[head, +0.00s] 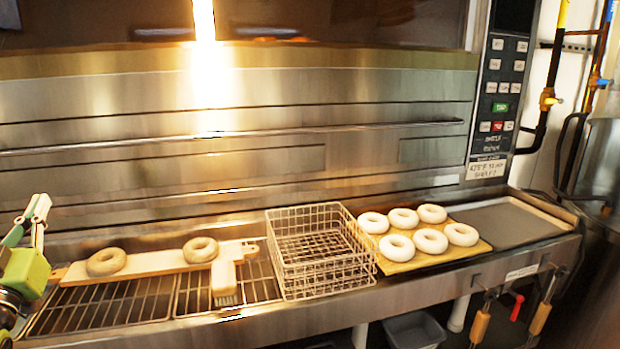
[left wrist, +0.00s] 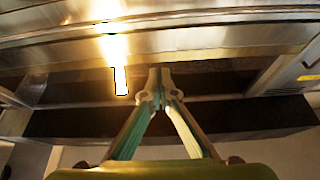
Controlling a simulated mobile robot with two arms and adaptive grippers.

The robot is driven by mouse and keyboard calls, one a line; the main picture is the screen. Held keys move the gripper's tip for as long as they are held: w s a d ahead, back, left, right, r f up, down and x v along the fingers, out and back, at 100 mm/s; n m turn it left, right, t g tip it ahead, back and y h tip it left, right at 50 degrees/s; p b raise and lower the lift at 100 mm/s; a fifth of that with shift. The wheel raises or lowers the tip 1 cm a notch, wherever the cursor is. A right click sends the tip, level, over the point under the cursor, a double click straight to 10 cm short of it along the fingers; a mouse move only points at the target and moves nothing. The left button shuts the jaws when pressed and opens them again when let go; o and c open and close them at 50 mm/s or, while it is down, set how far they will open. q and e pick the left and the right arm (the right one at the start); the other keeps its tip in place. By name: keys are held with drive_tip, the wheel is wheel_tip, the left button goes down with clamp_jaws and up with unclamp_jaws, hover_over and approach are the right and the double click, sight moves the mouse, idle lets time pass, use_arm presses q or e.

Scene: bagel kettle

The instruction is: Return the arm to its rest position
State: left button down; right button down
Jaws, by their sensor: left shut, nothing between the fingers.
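My left gripper (head: 38,208) is at the left edge of the head view, in front of the steel oven and above the left end of the grate. In the left wrist view its fingertips (left wrist: 154,90) meet, with nothing between them. The gripper points toward the steel front and touches none of the food or boards. My right gripper is in neither view.
A wooden board (head: 150,264) on the grate holds two brown bagels, with a brush (head: 224,278) beside it. An empty wire basket (head: 320,250) stands mid-counter. Several pale bagels lie on another board (head: 398,266). A grey tray (head: 510,222) at right is empty.

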use_arm(q)
drive_tip(key=s+d+f+m+g+h, duration=0.1)
drive_tip(key=s+d+f+g, duration=0.3)
drive_tip(key=f, duration=0.6)
drive_tip(key=w+d+f+m+g+h, duration=0.1)
drive_tip(key=d+f+g+h, duration=0.1)
drive_tip(key=d+f, duration=0.6)
drive_tip(key=s+d+f+m+g+h, duration=0.1)
drive_tip(key=s+d+f+g, duration=0.15)
drive_tip(key=f, duration=0.95)
drive_tip(key=s+d+f+m+g+h, duration=0.1)
drive_tip(key=s+d+f+g, duration=0.2)
drive_tip(key=s+d+f, duration=0.45)
drive_tip(key=s+d+f+g, duration=0.3)
drive_tip(key=s+f+g, duration=0.1)
drive_tip(key=s, duration=0.7)
drive_tip(key=s+d+f+m+g+h, duration=0.1)
drive_tip(key=s+d+f+g, duration=0.3)
drive_tip(key=s, duration=0.5)
drive_tip(key=s+f+x, duration=0.1)
drive_tip(key=s+x, duration=0.2)
drive_tip(key=x, duration=1)
drive_tip(key=s+x, duration=0.3)
drive_tip(key=x, duration=1)
drive_tip(key=s+a+f+g, duration=0.1)
drive_tip(key=s+a+f, duration=0.1)
drive_tip(key=s+f, duration=1.5)
drive_tip(key=shift+s+a, duration=0.15)
drive_tip(key=shift+a, duration=0.2)
